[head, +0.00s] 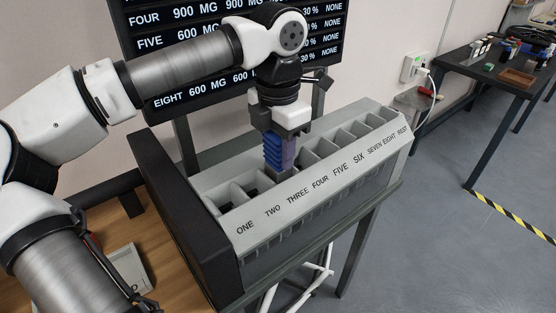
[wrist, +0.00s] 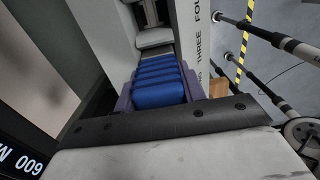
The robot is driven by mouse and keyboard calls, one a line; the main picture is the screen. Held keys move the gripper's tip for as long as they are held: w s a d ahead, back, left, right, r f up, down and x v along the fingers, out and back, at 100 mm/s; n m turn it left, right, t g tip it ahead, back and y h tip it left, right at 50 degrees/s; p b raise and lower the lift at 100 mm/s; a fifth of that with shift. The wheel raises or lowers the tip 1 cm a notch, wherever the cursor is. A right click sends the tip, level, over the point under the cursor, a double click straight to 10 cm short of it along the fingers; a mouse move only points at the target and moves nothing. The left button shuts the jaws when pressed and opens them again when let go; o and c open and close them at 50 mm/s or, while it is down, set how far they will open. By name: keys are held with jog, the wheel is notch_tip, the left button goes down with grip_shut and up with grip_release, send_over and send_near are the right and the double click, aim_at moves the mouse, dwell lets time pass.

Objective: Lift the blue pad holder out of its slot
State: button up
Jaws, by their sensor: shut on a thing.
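The blue pad holder (head: 274,152) stands upright at the slot by the label THREE in the grey rack (head: 300,192). It has ribbed blue pads between purple sides. In the wrist view the blue pads (wrist: 158,85) show in a row, close to the dark jaw edge. My gripper (head: 282,128) is above the rack, pointing down, and is shut on the top of the holder. Much of the holder stands above the rack's top face. I cannot tell how much of its lower end is inside the slot.
The rack has several other slots, labelled ONE to EIGHT and REST. A dark end panel (head: 183,215) stands at its left. A black board (head: 165,103) with white text is behind it. A dark table (head: 500,70) with small objects stands far right, with open floor (head: 450,240) before it.

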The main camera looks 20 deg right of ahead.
grip_shut()
jog(key=shift+r, duration=0.15)
jog(key=shift+r, duration=0.65)
notch_tip(320, 180, up, 18)
jog(key=p, duration=0.3)
jog(key=shift+r, duration=0.15)
